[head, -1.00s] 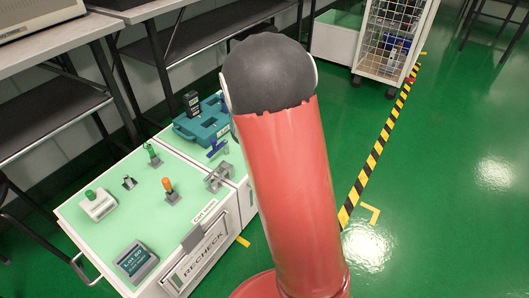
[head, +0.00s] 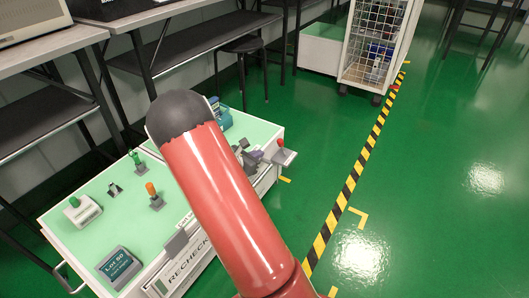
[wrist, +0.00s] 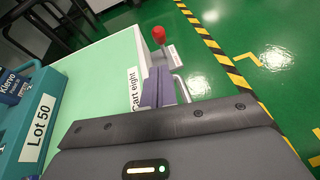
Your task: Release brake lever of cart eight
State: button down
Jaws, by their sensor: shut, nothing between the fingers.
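The brake lever has a red ball knob (head: 280,142) and stands at the far right end of the cart top in the head view. In the wrist view, the red knob (wrist: 158,35) shows on a short stem just beyond my fingertips, apart from them in the picture. A white label reading "Cart eight" (wrist: 133,88) lies on the cart edge beside my fingers. My gripper (wrist: 159,72) has its purple fingers together and empty. In the head view, my gripper (head: 252,158) is to the left of the knob, partly hidden by my red arm.
A teal case (wrist: 35,125) labelled "Lot 50" lies on the green cart top at left in the wrist view. Green floor at right is free.

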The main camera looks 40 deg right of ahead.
jog(key=b+x, duration=0.1)
jog(key=x, duration=0.8)
jog(key=shift+d+r, duration=0.1)
